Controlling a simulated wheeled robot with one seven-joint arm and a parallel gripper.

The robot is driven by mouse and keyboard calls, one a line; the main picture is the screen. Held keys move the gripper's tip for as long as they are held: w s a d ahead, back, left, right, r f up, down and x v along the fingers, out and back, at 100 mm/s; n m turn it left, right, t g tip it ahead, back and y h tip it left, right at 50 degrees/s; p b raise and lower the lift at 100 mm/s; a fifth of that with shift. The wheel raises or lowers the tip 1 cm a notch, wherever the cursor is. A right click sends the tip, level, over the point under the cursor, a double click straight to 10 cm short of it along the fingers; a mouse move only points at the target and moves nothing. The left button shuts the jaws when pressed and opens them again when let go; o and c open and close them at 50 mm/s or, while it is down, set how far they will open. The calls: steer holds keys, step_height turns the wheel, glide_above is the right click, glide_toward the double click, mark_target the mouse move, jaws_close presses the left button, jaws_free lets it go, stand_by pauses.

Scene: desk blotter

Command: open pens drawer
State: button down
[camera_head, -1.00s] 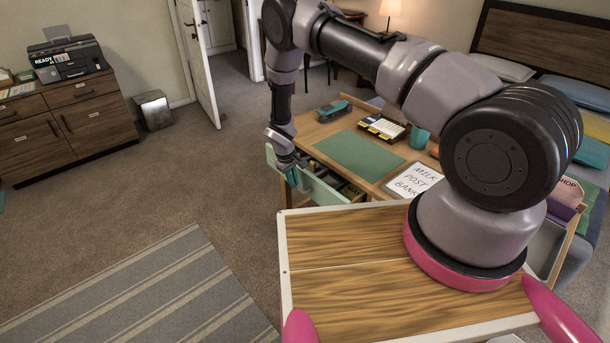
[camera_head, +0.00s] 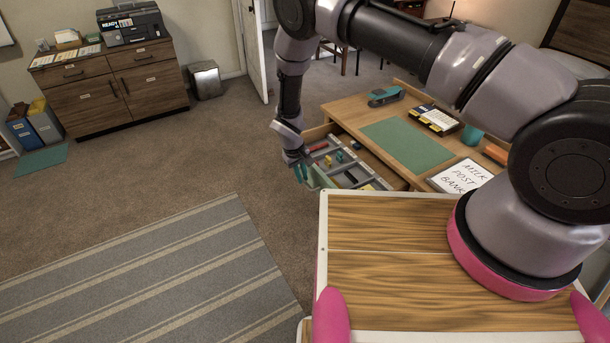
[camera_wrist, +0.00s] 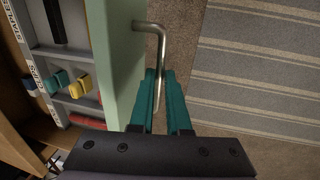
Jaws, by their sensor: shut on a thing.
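The desk drawer (camera_head: 372,186) stands pulled well out from the desk, its inside open to view. Its pale green front panel (camera_wrist: 117,60) carries a bent metal bar handle (camera_wrist: 161,42). My gripper (camera_head: 299,172) is at the outer side of that front. In the wrist view its teal fingers (camera_wrist: 160,84) are closed around the handle bar. Inside, a grey divided insert (camera_wrist: 66,58) holds a black item (camera_wrist: 54,20), small teal (camera_wrist: 57,81) and yellow (camera_wrist: 80,88) pieces, and a red item (camera_wrist: 87,121).
The desk top bears a green blotter (camera_head: 407,145), a teal object (camera_head: 385,96), a black-edged tray (camera_head: 434,119) and a written note (camera_head: 462,178). Open carpet and a striped rug (camera_head: 170,270) lie left of the drawer. A wooden cabinet (camera_head: 105,90) is further back.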

steer(key=c, duration=0.9)
jaws_free()
steer(key=r, duration=0.3)
steer(key=a+r, duration=0.1)
steer(key=r, duration=0.3)
steer(key=s+r, duration=0.1)
steer(key=r, duration=0.2)
steer(key=shift+s+a+r, duration=0.1)
steer(key=shift+a+r, duration=0.2)
steer(key=shift+a, duration=0.1)
